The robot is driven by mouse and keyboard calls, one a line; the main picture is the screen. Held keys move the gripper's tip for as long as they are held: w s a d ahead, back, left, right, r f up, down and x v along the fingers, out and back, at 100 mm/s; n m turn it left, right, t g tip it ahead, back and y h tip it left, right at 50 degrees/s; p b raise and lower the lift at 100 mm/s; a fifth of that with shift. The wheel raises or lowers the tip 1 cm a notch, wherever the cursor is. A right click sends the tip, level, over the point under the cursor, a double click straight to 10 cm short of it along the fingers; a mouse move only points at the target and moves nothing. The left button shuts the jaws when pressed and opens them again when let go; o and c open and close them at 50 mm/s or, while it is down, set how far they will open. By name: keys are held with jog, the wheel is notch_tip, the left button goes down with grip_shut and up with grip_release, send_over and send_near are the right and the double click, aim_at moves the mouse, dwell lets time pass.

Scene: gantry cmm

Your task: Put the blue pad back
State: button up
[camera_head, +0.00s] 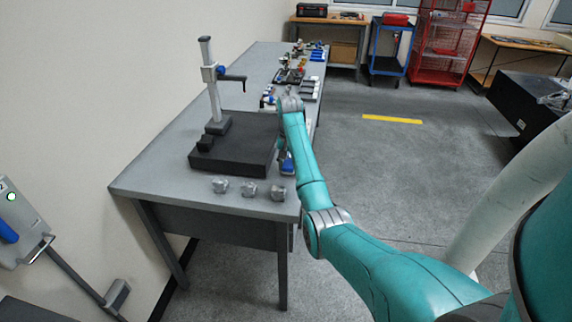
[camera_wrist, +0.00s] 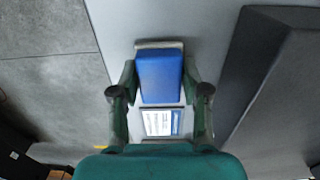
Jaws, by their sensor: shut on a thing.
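The blue pad (camera_wrist: 160,78) is between the two fingers of my gripper (camera_wrist: 161,92) in the wrist view, and the gripper is shut on it. A pale grey edge (camera_wrist: 160,44) shows just past the far end of the pad. A white and blue label (camera_wrist: 163,123) shows on the near side. In the head view the blue pad (camera_head: 287,166) shows low beside my arm at the table's right edge. My arm hides most of the gripper there. I cannot tell whether the pad touches the surface beneath it.
A black plate (camera_head: 228,158) with an upright measuring stand (camera_head: 213,85) sits on the grey table (camera_head: 150,178), left of my gripper. Three grey metal parts (camera_head: 248,188) lie in front of it. Several small tools (camera_head: 292,76) lie farther back. Open floor (camera_head: 380,165) is at right.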

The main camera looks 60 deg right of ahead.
jog(key=shift+f, duration=0.4)
jog(key=shift+f, duration=0.1)
jog(key=o, duration=1.1)
